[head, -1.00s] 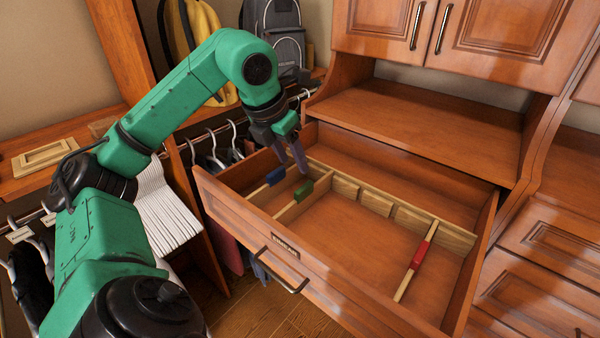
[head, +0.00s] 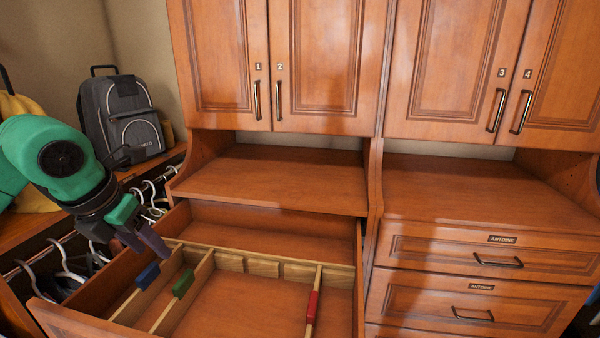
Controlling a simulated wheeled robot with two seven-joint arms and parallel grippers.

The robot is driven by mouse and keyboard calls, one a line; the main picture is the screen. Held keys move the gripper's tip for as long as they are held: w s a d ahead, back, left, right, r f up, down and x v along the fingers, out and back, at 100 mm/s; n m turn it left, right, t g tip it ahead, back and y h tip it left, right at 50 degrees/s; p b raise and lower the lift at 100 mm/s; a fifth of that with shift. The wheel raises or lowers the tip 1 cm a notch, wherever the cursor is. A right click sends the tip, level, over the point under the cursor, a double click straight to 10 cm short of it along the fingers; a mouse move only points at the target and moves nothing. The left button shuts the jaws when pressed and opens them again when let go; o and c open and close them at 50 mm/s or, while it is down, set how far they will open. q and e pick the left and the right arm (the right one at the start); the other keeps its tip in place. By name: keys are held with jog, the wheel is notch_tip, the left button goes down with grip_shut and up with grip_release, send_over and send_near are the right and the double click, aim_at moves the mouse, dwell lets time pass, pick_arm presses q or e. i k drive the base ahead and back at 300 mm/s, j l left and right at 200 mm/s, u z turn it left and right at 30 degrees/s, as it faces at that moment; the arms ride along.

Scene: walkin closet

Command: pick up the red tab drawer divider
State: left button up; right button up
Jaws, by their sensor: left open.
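The red tab (head: 312,307) sits on a thin wooden divider (head: 318,279) standing in the right part of the open drawer (head: 235,212). The divider's near end is cut off by the bottom of the picture. A blue tab (head: 148,275) and a green tab (head: 183,283) sit on two other dividers at the drawer's left. My left gripper (head: 147,245) is open and empty, above the drawer's left part near the blue tab. It is well to the left of the red tab. My right gripper is out of view.
A slotted wooden rail (head: 262,267) crosses the drawer behind the dividers. A bare shelf (head: 270,180) and upper cabinets (head: 325,65) stand behind. Closed drawers (head: 475,257) are at the right. Hangers (head: 62,262) and a grey backpack (head: 122,115) are at the left.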

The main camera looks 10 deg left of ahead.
aim_at(310, 315)
jog(key=k, duration=1.5)
